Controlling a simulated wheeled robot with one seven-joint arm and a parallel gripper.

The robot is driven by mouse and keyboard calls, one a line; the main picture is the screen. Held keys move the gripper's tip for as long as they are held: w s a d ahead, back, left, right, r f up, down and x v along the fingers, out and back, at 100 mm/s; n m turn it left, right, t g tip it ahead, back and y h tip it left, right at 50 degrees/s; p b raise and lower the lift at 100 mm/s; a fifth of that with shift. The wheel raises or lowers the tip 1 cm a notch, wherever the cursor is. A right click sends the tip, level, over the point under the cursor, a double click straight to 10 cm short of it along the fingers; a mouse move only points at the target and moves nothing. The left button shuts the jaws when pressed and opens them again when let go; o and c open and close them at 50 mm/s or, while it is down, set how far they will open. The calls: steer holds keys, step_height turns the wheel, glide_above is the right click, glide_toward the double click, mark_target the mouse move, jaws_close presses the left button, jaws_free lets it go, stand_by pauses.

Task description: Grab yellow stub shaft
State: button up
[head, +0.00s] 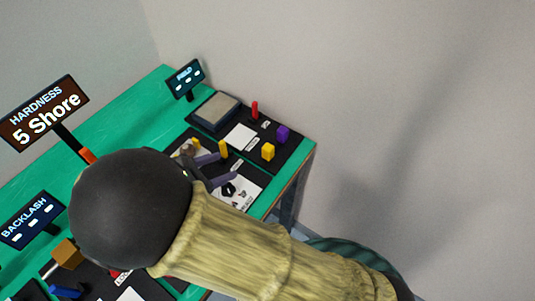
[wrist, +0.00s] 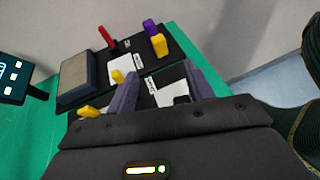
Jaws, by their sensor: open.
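Several yellow pieces are in view, and I cannot tell for sure which is the stub shaft. A slim upright yellow piece (head: 223,149) stands just beyond my gripper (head: 228,168); in the wrist view this yellow piece (wrist: 118,77) is just left of the left finger's tip. Another yellow piece (wrist: 88,111) lies nearer, left of the same finger. A blocky yellow piece (head: 268,152) stands farther off on the black mat; it also shows in the wrist view (wrist: 159,45). My gripper (wrist: 160,73) is open, with nothing held between its fingers.
A purple block (head: 283,134) and a red piece (head: 254,110) stand on the black mat, beside a grey-topped box (head: 215,109). A small sign (head: 185,78) stands behind. The green table (head: 130,105) ends at the right, near the wall. My arm hides much of the table.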

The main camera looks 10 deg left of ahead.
stand_by(0.3)
glide_toward(266, 148)
steer(key=x, duration=0.5)
steer(key=shift+s+d+f, duration=0.15)
steer(key=shift+w+d+f, duration=0.15)
steer(key=shift+w+d, duration=0.05)
steer(key=shift+w, duration=0.1)
steer(key=shift+x, duration=2.65)
steer(key=shift+w+a, duration=0.1)
steer(key=c, duration=1.1)
